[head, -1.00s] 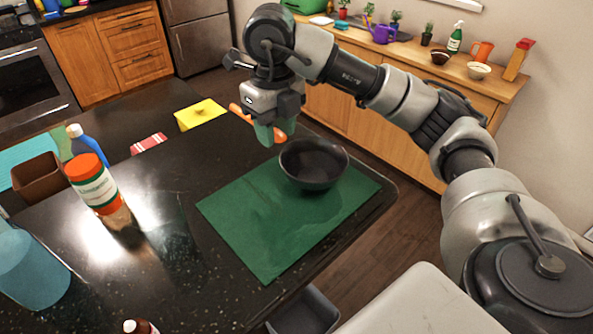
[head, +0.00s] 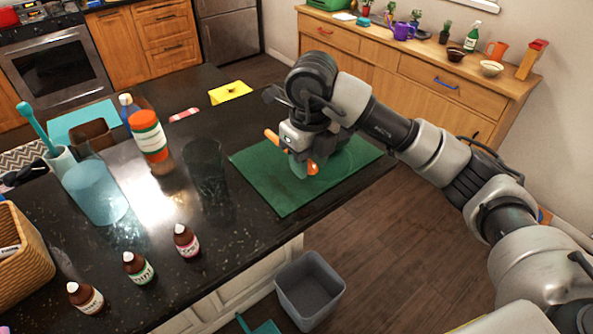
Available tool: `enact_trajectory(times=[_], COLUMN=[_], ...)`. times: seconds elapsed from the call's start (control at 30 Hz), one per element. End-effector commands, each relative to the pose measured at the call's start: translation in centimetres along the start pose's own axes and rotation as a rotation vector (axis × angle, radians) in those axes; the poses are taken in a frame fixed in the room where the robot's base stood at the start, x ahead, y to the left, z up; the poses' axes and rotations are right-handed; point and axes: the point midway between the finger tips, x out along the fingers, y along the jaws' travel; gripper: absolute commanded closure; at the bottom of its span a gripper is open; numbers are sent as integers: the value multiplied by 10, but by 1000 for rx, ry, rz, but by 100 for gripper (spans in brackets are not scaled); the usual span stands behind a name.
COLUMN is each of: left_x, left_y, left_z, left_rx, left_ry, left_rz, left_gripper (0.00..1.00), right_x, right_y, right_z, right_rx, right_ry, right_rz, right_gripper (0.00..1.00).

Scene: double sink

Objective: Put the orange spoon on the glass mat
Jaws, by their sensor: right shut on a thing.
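The orange spoon (head: 271,135) is in my right gripper (head: 304,170), which is shut on it. One orange end shows left of the gripper and another orange part shows at its right side. The gripper and spoon are over the green mat (head: 285,199) on the dark counter. I cannot tell whether the spoon touches the mat. The dark bowl seen on the mat earlier is mostly or wholly hidden behind my right gripper and wrist. My left gripper is not in view.
A dark see-through glass (head: 206,165) stands left of the mat. An orange-capped bottle (head: 150,137) and a blue see-through container (head: 95,193) stand farther left. Several small brown bottles (head: 186,241) line the front edge. A grey bin (head: 309,288) is on the floor.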

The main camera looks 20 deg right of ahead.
Motion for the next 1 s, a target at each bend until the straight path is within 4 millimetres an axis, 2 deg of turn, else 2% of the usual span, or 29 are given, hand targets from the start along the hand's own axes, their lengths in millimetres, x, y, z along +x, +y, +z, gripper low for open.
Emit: enact_trajectory(times=[0.1, 0.23, 0.6, 0.97, 1.0], left_x=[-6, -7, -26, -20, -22], left_y=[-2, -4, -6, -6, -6], left_z=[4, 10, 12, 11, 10], left_rx=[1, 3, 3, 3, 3], left_ry=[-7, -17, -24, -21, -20], left_rz=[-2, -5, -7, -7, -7], left_gripper=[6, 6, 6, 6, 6], right_x=[10, 18, 58, 64, 62], right_y=[10, 13, 13, 13, 13], right_z=[18, 27, 28, 28, 28], right_rx=[0, 1, 2, 1, 1], right_ry=[2, 1, 1, 0, 0], right_rz=[4, 1, 0, -1, -1], right_gripper=[85, 85, 85, 85, 58])
